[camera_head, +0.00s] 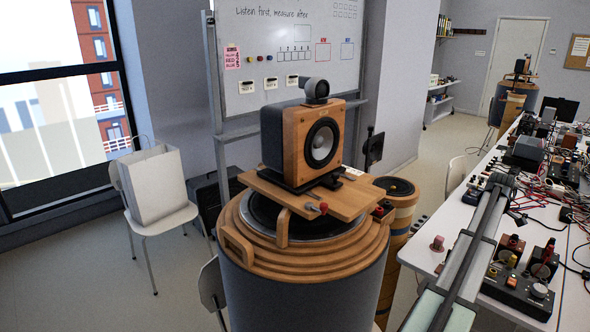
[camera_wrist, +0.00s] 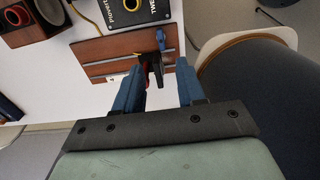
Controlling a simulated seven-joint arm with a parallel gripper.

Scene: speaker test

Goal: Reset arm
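My gripper (camera_wrist: 159,66) shows in the wrist view with two blue fingers spread apart. The gap between them holds no clearly gripped thing. A small black and red part (camera_wrist: 152,66) shows between the fingertips, seemingly beyond them; I cannot tell whether it touches a finger. A reddish-brown board (camera_wrist: 98,50) lies beyond the fingers, with a blue item (camera_wrist: 161,38) near its right end. A black box with lettering (camera_wrist: 130,12) is at the top of that view. In the head view my arm reaches up over the right bench; its fingers are not clear there.
A cluttered white bench (camera_head: 458,216) fills the right, with cables and a black control box (camera_head: 518,290). A wooden speaker (camera_head: 322,142) stands on a round wood-topped drum (camera_head: 275,265). A white chair (camera_head: 165,222) holds a bag (camera_head: 153,185). Floor at left front is clear.

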